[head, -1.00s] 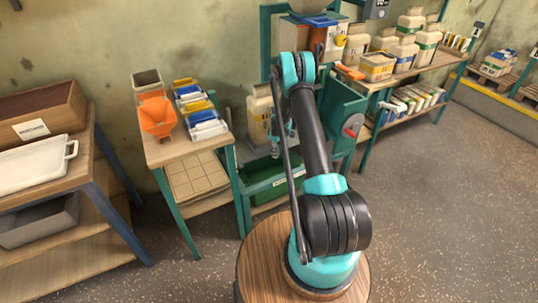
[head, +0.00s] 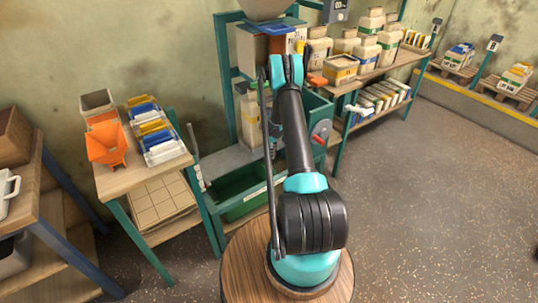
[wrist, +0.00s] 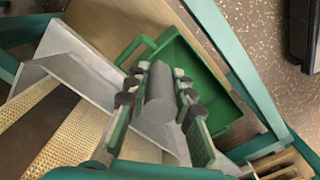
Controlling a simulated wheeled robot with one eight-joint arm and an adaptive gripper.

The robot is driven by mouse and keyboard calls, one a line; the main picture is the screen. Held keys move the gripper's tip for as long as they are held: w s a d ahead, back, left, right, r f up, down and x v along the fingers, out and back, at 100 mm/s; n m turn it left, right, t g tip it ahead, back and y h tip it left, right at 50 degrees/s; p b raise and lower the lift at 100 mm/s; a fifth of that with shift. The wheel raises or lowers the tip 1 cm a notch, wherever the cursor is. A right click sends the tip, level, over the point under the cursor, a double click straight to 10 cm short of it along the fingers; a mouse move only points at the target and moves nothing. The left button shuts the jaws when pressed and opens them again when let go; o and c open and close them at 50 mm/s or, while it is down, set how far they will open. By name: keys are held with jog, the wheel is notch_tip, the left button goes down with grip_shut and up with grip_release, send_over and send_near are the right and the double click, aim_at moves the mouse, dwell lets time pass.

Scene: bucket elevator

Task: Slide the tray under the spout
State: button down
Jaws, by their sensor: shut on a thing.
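The green tray (head: 238,212) sits low in the teal frame under the machine, with a small label on its front. It also shows in the wrist view (wrist: 208,78), with a loop handle at its left end. My gripper (wrist: 160,98) is shut on a grey cylinder (wrist: 160,84), with dark pads on both sides of it. I cannot tell what the cylinder belongs to. The grip is above the near part of the tray in the wrist view. A grey metal chute (wrist: 85,72) lies beside it. In the head view my arm hides most of the gripper.
A small table with an orange hopper (head: 107,145) and stacked packets stands left of the machine. A shelf with jugs and boxes (head: 340,68) stands to the right. A teal leg (wrist: 235,65) runs close past the tray. The floor at right is clear.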

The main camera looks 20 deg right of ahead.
jog(key=shift+w+d, duration=0.3)
jog(key=shift+d, duration=0.35)
jog(key=shift+w+d, duration=0.3)
jog(key=shift+d, duration=0.4)
jog(key=c, duration=1.3)
grip_release()
jog(key=shift+f, duration=0.1)
